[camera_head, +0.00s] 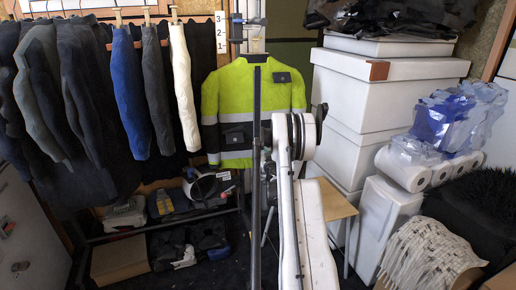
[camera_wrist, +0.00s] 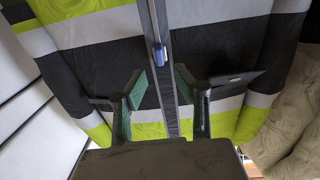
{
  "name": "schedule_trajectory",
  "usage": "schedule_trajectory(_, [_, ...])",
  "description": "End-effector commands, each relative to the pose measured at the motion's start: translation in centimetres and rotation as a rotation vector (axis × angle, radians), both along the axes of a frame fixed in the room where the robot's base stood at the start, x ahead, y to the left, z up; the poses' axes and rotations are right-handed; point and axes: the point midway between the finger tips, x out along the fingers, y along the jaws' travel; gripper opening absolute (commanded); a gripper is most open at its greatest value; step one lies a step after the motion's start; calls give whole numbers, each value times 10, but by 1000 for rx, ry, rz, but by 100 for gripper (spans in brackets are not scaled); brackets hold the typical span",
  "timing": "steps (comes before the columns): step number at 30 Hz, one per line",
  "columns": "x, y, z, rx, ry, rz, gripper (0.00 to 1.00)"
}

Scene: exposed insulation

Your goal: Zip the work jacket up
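The work jacket (camera_head: 232,98) hangs upright at the centre of the head view, neon yellow with dark and grey bands. My arm stands in front of it and hides its middle. In the wrist view the jacket (camera_wrist: 105,65) fills most of the picture. A dark zip strip with grey edges (camera_wrist: 171,95) runs down its middle. A small blue zip pull (camera_wrist: 158,55) sits on the strip. My gripper (camera_wrist: 162,83) is open, its green-padded fingers on either side of the strip. The pull shows just above the fingertips, between them and not gripped. Fingertip contact with the fabric is unclear.
Dark, blue and white garments (camera_head: 128,85) hang on the left, above a low rack (camera_head: 165,215) with gear. White boxes (camera_head: 385,95) are stacked on the right, beside paper rolls (camera_head: 405,172) and blue plastic packs (camera_head: 445,120). A small wooden-topped stool (camera_head: 335,203) stands near my arm.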

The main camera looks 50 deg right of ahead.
Motion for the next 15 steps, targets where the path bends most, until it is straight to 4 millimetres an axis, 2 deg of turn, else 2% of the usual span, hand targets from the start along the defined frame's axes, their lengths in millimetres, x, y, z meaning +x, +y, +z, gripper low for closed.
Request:
schedule_trajectory(6, [30,-23,-1,0,0,1,29])
schedule_trajectory(15, [48,-38,0,0,0,0,29])
